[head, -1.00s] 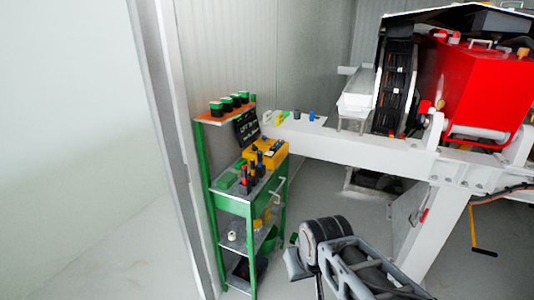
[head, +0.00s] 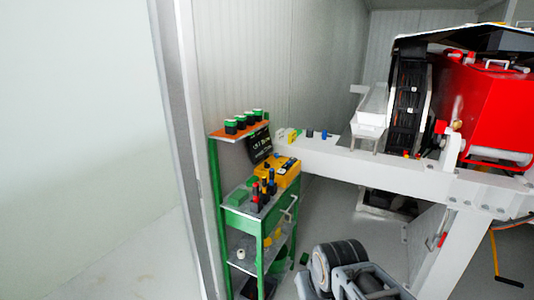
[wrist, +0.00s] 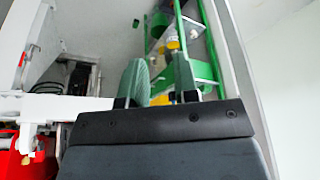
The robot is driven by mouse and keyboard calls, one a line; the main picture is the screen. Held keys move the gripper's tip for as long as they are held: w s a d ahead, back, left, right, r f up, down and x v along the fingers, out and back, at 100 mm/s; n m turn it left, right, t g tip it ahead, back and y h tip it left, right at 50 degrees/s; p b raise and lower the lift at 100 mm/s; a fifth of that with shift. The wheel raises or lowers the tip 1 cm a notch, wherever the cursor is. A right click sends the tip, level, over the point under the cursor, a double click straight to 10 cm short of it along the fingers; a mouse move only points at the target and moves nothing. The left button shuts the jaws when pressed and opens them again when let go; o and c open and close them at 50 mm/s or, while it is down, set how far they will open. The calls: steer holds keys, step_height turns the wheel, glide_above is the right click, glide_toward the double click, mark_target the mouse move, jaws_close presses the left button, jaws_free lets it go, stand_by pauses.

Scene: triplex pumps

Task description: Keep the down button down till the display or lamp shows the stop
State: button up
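I cannot make out a down button, a lamp or a lit display in either view. A dark panel with pale lettering (head: 259,146) stands on the green rack in the head view; its text is too small to read. A yellow box (head: 284,174) with dark parts sits just below it. In the wrist view my gripper (wrist: 161,80) has its two fingers apart with nothing between them. It points toward the rack's lower shelves and touches nothing that I can see.
The green rack (head: 217,200) stands by the wall, with green-topped items (head: 244,121) above and tools (head: 264,190) on its middle shelf. A white beam (head: 390,170) runs right from it, carrying a red machine (head: 485,105). Open floor (head: 140,265) lies at left.

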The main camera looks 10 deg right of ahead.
jaws_close()
stand_by(1.4)
